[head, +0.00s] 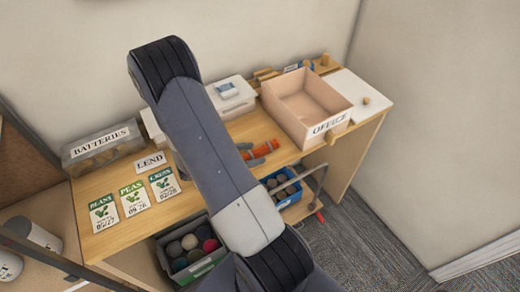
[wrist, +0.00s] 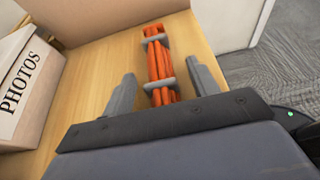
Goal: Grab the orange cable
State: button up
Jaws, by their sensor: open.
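The orange cable (wrist: 161,68) is a folded bundle bound with grey ties, lying on the wooden tabletop. In the head view the cable (head: 262,149) shows just right of my arm, partly hidden by it. My gripper (wrist: 165,85) is open in the wrist view, with one grey finger on each side of the bundle's near end. The fingers look apart from the cable; I cannot tell how high they are above the table. In the head view my arm hides most of the gripper.
A box marked OFFICE (head: 307,107) stands behind the cable at right. A PHOTOS box (wrist: 28,85) is at left in the wrist view. Seed packets (head: 133,198), a LEND card (head: 150,161) and a BATTERIES box (head: 102,148) lie left. Bins of balls (head: 190,250) sit below the front edge.

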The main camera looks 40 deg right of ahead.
jog(key=shift+c, duration=0.4)
jog(key=c, duration=1)
jog(key=shift+r, duration=0.1)
